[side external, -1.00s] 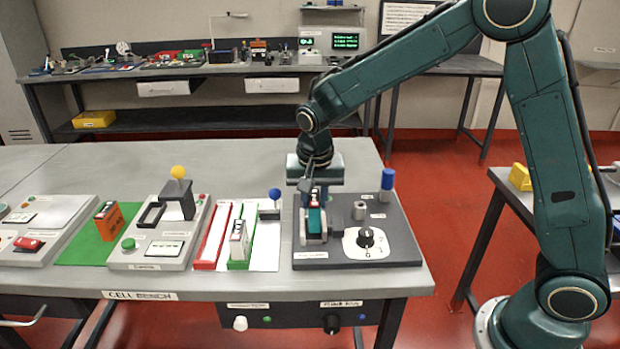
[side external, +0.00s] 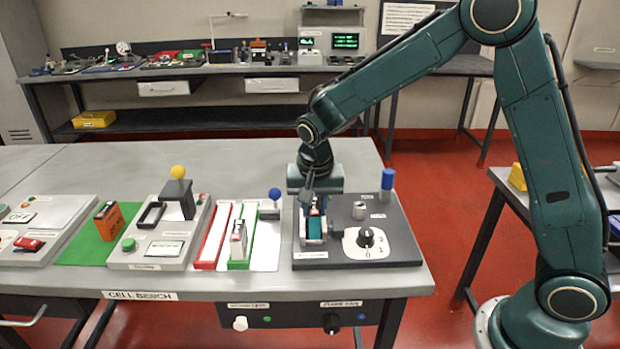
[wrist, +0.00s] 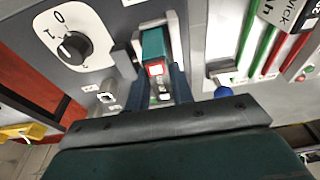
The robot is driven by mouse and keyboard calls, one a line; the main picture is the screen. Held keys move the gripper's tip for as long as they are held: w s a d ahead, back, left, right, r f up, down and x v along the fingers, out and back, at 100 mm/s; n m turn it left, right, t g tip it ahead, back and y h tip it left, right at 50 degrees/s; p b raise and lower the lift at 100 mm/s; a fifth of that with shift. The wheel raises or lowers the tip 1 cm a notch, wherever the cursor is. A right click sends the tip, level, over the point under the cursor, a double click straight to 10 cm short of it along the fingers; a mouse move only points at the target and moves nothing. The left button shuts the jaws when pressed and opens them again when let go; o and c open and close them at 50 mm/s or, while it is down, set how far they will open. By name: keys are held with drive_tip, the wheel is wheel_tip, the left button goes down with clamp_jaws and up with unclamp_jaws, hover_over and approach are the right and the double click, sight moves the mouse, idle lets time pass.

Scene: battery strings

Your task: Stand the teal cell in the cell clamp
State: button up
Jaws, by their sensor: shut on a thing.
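The teal cell (side external: 314,226) stands upright at the cell clamp (side external: 303,232) on the dark panel, with its lower part between the clamp's grey walls. My gripper (side external: 313,205) is above it, pointing down, shut on the cell's upper part. In the wrist view the teal cell (wrist: 153,44) shows its red and white end between the fingers of my gripper (wrist: 160,88), with the clamp's grey jaws (wrist: 175,40) around it. I cannot tell whether the cell's bottom touches the clamp floor.
A black rotary knob (side external: 366,237) and a blue-topped post (side external: 387,180) stand right of the clamp. A blue ball-topped lever (side external: 274,196) and another cell (side external: 238,240) in the green-railed channel stand to the left. An orange cell (side external: 109,222) stands on the green mat.

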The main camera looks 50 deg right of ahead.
drive_tip(key=shift+f, duration=0.2)
idle(0.3)
drive_tip(key=o, duration=1.1)
drive_tip(key=shift+c, duration=0.2)
wheel_tip(320, 180, up, 14)
drive_tip(key=s+a, duration=0.2)
drive_tip(key=shift+f, duration=0.2)
drive_tip(key=shift+d, duration=0.1)
